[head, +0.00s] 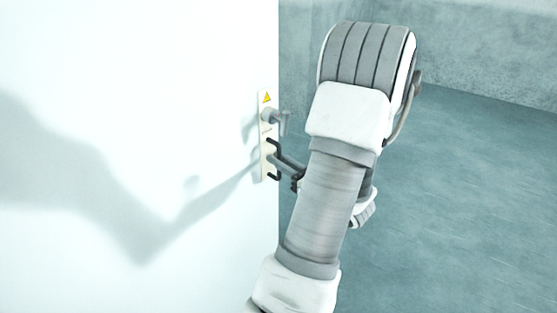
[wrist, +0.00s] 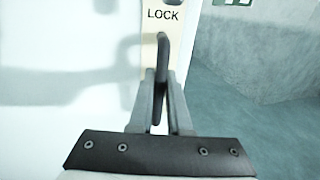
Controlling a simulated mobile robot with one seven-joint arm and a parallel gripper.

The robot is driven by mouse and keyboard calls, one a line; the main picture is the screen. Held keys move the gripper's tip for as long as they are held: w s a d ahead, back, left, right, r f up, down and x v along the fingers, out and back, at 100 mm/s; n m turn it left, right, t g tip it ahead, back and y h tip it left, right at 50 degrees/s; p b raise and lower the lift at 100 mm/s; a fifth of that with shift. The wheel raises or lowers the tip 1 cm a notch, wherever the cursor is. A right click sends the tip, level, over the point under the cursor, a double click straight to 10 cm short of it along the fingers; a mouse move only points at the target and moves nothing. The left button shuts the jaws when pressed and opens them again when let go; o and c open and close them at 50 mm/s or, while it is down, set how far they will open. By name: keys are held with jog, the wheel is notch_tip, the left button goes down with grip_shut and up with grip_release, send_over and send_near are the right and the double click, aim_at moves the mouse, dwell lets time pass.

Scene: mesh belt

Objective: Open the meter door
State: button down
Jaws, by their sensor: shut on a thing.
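The meter door (head: 140,60) is a large white panel filling the left of the head view; it also shows at the left of the wrist view (wrist: 60,60). A narrow pale lock plate (head: 264,118) with a yellow warning triangle sits by its right edge. A grey lever (head: 279,115) sticks out of the plate's upper part. Below it is a dark pull handle (head: 272,144), which stands upright in the wrist view (wrist: 162,58). My gripper (wrist: 161,92) is shut on this handle, one finger on each side. My arm partly hides the gripper (head: 279,162) in the head view.
The word LOCK is on the plate (wrist: 163,15) above the handle. Right of the door edge, a blue-grey floor (head: 470,190) lies open, with a grey wall (head: 480,45) behind. A green sign (wrist: 232,2) is partly visible at the top of the wrist view.

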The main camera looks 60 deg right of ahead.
jog(key=c, duration=0.9)
grip_release()
jog(key=shift+o, duration=0.2)
jog(key=b+v, duration=0.1)
jog(key=v, duration=1.6)
jog(key=shift+s+b, duration=0.2)
jog(key=shift+b, duration=0.15)
jog(key=shift+r, duration=0.1)
